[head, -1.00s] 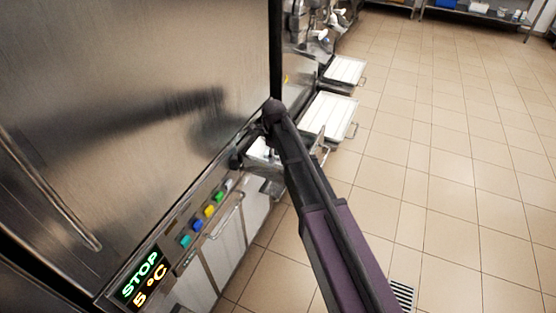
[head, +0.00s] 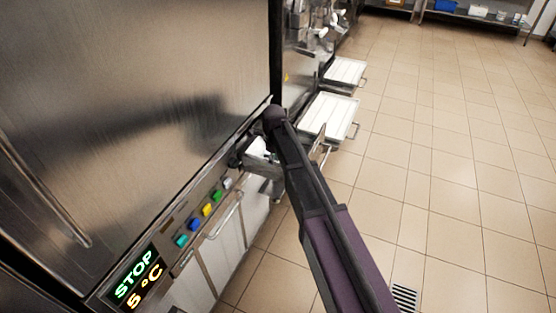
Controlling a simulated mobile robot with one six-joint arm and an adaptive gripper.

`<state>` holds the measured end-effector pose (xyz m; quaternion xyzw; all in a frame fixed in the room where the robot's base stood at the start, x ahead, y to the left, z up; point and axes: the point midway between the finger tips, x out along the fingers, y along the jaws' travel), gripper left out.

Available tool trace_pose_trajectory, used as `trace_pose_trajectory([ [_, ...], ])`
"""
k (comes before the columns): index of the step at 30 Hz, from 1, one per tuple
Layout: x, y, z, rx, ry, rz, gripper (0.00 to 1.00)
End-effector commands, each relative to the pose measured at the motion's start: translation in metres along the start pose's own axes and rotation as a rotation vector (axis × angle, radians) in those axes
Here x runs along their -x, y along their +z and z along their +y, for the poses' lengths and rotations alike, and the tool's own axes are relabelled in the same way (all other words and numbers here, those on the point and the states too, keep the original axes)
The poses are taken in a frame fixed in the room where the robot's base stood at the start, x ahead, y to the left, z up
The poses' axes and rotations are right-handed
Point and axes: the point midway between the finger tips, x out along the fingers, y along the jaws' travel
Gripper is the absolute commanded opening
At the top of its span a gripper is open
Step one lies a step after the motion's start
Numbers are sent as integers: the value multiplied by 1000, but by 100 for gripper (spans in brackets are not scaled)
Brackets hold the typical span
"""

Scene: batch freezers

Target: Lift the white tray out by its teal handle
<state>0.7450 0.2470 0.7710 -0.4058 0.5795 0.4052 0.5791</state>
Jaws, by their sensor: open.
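White trays sit in pulled-out drawers along the machine fronts.
A large steel freezer front (head: 130,90) fills the left. Below it is a control panel with coloured buttons (head: 207,210) and a lit display (head: 138,278) reading STOP and 5 °C. The tiled floor (head: 440,160) at right is clear, with a drain grate (head: 404,296).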

Motion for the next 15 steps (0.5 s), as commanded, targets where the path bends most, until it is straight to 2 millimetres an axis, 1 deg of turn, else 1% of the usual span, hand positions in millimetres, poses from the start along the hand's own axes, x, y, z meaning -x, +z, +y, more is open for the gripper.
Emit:
trace_pose_trajectory([
  [1,-8,0,0,0,0,0,46],
  [6,-16,0,0,0,0,0,46],
  [15,-18,1,1,1,0,0,46],
])
